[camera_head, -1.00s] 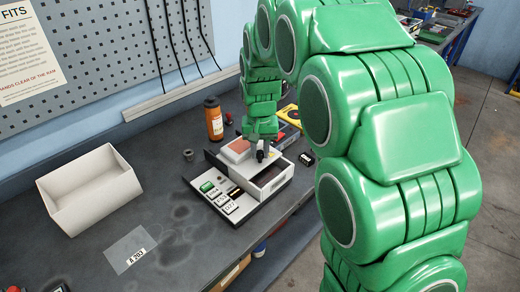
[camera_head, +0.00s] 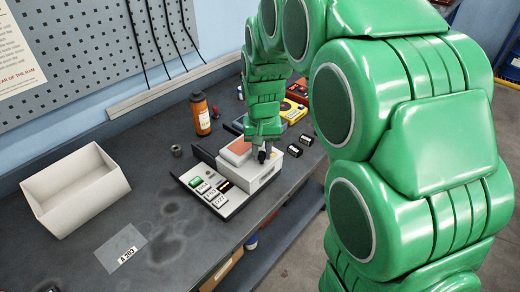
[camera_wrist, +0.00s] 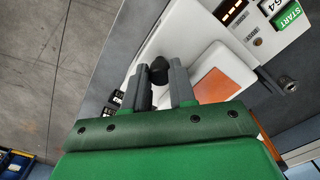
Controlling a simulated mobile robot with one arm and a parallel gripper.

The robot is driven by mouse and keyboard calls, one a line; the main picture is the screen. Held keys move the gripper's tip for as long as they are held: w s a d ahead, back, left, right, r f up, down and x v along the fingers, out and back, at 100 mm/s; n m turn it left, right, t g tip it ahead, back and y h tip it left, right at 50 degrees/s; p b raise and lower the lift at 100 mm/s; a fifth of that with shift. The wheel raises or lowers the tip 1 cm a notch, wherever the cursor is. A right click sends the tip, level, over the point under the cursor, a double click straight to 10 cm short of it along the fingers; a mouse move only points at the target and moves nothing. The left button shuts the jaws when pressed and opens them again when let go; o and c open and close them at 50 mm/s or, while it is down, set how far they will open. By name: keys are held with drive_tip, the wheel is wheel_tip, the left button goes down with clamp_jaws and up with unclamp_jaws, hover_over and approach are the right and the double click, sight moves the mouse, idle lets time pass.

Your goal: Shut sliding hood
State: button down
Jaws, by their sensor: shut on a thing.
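The sliding hood, a white cover with an orange-brown panel on top (camera_head: 237,146), sits on a white bench machine with a dark base (camera_head: 214,197). It also shows in the wrist view (camera_wrist: 200,60). My gripper (camera_head: 262,154) is above the hood's right part. In the wrist view my gripper (camera_wrist: 161,75) has its grey fingers closed around a black knob (camera_wrist: 158,64) on the white top. No dark opening shows in the machine's top now; my gripper hides part of the hood. A green START button (camera_wrist: 290,14) and a lit display (camera_wrist: 236,12) are on the control panel.
A white bin (camera_head: 75,190) and a clear label sheet (camera_head: 121,248) lie left. Small black blocks (camera_head: 300,146) and a yellow meter (camera_head: 292,110) are right. The bench front is mostly clear.

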drive_tip(key=c, duration=0.9)
unclamp_jaws()
drive_tip(key=shift+s+d, duration=0.15)
drive_tip(key=shift+d, duration=0.05)
drive_tip(key=shift+r, duration=3.9)
drive_tip(key=shift+s, duration=0.1)
drive_tip(key=shift+g, duration=0.9)
drive_tip(key=s+d, duration=0.3)
drive_tip(key=s, duration=0.7)
drive_tip(key=s+d, duration=0.3)
drive_tip(key=s, duration=0.8)
drive_tip(key=s+d+f, duration=0.1)
drive_tip(key=s+d, duration=0.3)
drive_tip(key=s, duration=0.7)
drive_tip(key=shift+s, duration=0.2)
